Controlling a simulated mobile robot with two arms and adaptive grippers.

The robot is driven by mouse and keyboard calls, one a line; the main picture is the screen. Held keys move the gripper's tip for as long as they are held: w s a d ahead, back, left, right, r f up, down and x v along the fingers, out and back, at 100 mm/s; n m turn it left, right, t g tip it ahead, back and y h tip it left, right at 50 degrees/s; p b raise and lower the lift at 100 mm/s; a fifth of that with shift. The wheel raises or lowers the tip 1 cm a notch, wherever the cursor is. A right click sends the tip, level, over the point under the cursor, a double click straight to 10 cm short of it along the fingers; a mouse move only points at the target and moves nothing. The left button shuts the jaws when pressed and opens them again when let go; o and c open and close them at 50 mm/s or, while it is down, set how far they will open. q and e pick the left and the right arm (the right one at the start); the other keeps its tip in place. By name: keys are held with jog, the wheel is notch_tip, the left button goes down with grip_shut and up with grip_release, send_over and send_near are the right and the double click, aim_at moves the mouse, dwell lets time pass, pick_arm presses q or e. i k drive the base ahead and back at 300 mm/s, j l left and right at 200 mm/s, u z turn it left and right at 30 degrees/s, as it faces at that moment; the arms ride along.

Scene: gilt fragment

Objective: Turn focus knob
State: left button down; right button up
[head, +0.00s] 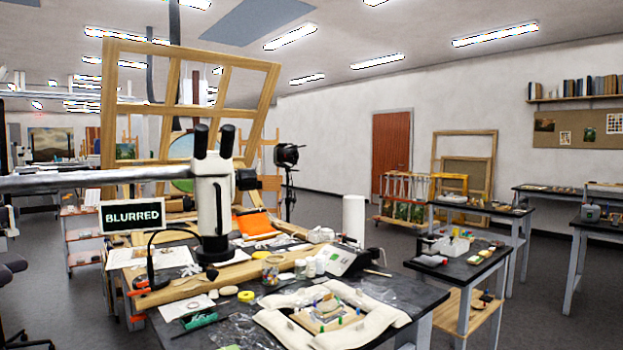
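A white stereo microscope (212,205) with two black eyepieces stands over the near workbench, held on a thick grey boom that runs in from the left. A dark knob-like part (246,179) sticks out from the right side of its body; I cannot tell for certain that it is the focus knob. A small black display (132,216) left of the microscope reads "BLURRED". Neither my left nor my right gripper shows in the head view.
The near workbench (236,330) is crowded with jars, a white paper roll (353,220), papers and a framed fragment (325,312) among white cushions. A large wooden frame (190,62) rises behind the microscope. Open floor (385,245) lies between this bench and the right-hand tables.

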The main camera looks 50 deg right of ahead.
aim_at(245, 178)
jog(key=k+l+z, duration=0.25)
jog(key=l, duration=0.95)
jog(key=l+z, duration=0.2)
jog(key=l, duration=1)
